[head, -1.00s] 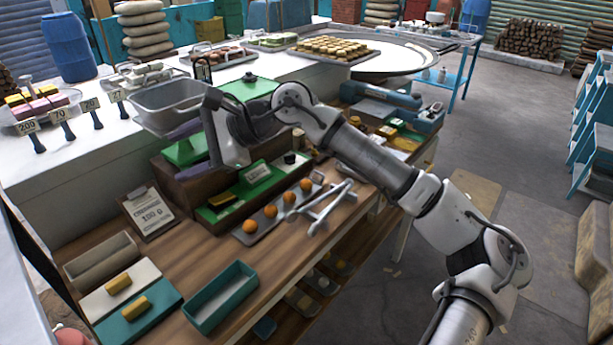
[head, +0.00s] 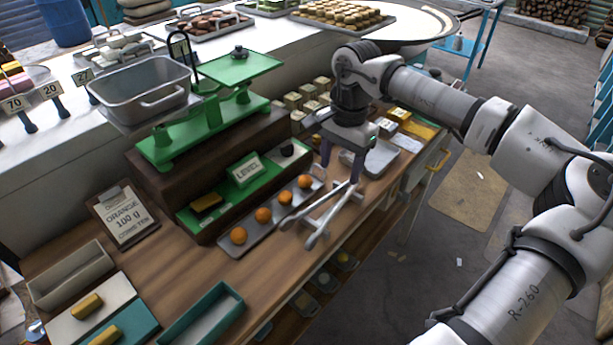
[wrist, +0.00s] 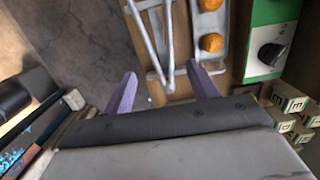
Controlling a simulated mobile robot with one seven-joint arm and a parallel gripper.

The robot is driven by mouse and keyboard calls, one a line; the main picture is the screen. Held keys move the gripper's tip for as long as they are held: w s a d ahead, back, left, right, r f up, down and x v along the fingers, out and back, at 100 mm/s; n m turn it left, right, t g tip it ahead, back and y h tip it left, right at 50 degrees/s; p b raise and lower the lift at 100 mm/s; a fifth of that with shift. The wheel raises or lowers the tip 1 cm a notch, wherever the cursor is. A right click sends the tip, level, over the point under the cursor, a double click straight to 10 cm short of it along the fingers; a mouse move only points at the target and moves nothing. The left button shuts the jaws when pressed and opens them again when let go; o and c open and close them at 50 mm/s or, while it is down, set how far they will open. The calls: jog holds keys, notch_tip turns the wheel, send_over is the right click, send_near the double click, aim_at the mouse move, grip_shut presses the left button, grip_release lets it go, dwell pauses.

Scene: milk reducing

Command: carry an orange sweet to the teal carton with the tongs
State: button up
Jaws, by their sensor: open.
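Several orange sweets (head: 263,214) lie in a row on a narrow grey tray (head: 275,221) on the wooden bench. Two also show in the wrist view (wrist: 211,43). The metal tongs (head: 318,222) lie just right of the tray, their legs spread. My gripper (head: 341,170) points down at the far end of the tongs, open. In the wrist view its purple fingers (wrist: 163,86) stand on either side of the tongs' end (wrist: 166,68); I cannot tell whether they touch it. The teal carton (head: 232,322), open-topped, sits at the bench's front left, cut off by the frame.
A green balance scale (head: 215,118) with a grey pan (head: 145,95) stands on a dark wooden box behind the sweets. A clipboard (head: 122,218) and an open beige box (head: 70,277) are at the left. Small blocks (head: 308,92) lie behind my gripper. Bench between tray and carton is clear.

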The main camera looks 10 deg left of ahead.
aim_at(334, 195)
jog(key=shift+s, duration=0.15)
jog(key=f+b, duration=0.2)
jog(key=f, duration=0.1)
jog(key=f+b, duration=0.2)
jog(key=f, duration=0.1)
jog(key=f+b, duration=0.2)
jog(key=f, duration=0.1)
jog(key=shift+s+a, duration=0.3)
jog(key=shift+r, duration=0.1)
jog(key=c, duration=0.7)
notch_tip(334, 195, up, 12)
jog(key=p, duration=0.6)
jog(key=shift+p, duration=0.4)
